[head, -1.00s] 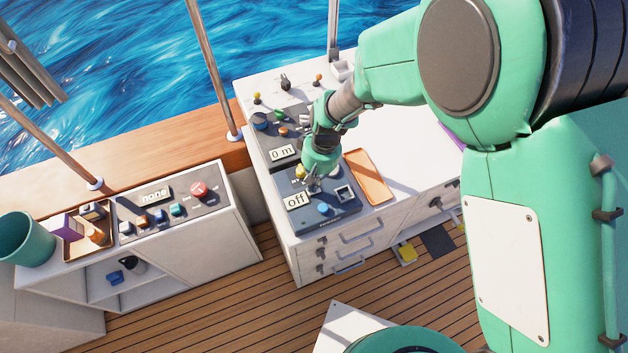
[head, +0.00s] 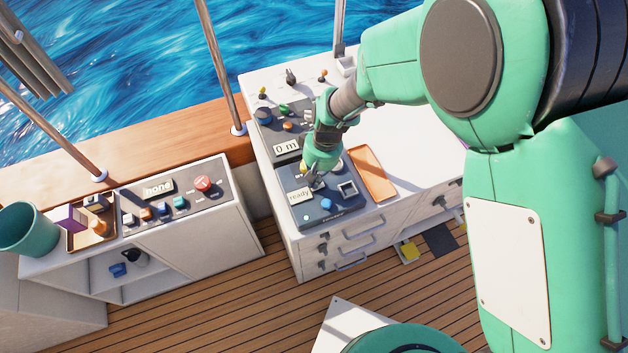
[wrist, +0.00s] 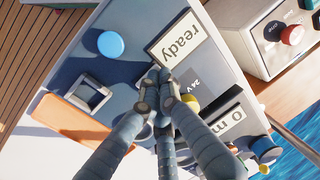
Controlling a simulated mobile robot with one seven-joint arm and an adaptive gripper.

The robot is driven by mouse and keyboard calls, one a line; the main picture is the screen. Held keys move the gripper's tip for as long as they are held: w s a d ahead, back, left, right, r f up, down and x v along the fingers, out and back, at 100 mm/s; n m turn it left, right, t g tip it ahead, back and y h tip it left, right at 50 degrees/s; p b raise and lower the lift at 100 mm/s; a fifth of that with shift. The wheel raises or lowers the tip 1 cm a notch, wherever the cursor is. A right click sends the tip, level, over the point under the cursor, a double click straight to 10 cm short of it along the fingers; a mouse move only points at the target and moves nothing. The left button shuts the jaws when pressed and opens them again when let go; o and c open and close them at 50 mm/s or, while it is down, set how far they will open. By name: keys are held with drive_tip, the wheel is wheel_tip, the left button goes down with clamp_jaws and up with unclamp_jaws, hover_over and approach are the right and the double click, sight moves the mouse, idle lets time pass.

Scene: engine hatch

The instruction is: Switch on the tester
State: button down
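The tester (head: 347,206) is a dark blue-grey panel on the front of the white counter, also in the wrist view (wrist: 142,22). Its display (head: 299,195) reads "ready", clearly legible in the wrist view (wrist: 180,43). A round blue button (wrist: 110,44) and a square socket (wrist: 88,95) are on the panel. My gripper (head: 317,183) is low over the panel beside the display. In the wrist view its fingertips (wrist: 159,77) are together, at or very near the panel surface. They hide what is directly under them; I see nothing held.
Behind the tester is another panel with a "0 m" display (head: 286,149) and several knobs. An orange tray (head: 371,174) lies to the right. A separate cabinet at left carries a panel with a "none" display (head: 158,188) and a red button (head: 203,183).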

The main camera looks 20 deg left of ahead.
sight(323, 182)
drive_tip(key=shift+w+d+f, duration=0.15)
drive_tip(key=shift+d+f, duration=0.5)
drive_tip(key=shift+d, duration=0.3)
drive_tip(key=shift+r, duration=0.1)
drive_tip(key=shift+w+r+p, duration=0.15)
drive_tip(key=shift+r+p, duration=0.15)
drive_tip(key=shift+r, duration=0.15)
wheel_tip(323, 182, up, 14)
drive_tip(key=w+p, duration=0.1)
drive_tip(key=p, duration=0.1)
drive_tip(key=shift+w+d, duration=0.4)
drive_tip(key=shift+s+a+b, duration=0.1)
drive_tip(key=shift+a+b, duration=0.1)
drive_tip(key=shift+b, duration=0.6)
drive_tip(key=shift+r, duration=0.2)
drive_tip(key=shift+f, duration=0.1)
drive_tip(key=f, duration=0.4)
drive_tip(key=s+a+f+b, duration=0.1)
drive_tip(key=f, duration=0.4)
drive_tip(key=f+b, duration=0.1)
drive_tip(key=f, duration=0.3)
drive_tip(key=shift+s+a+f, duration=0.3)
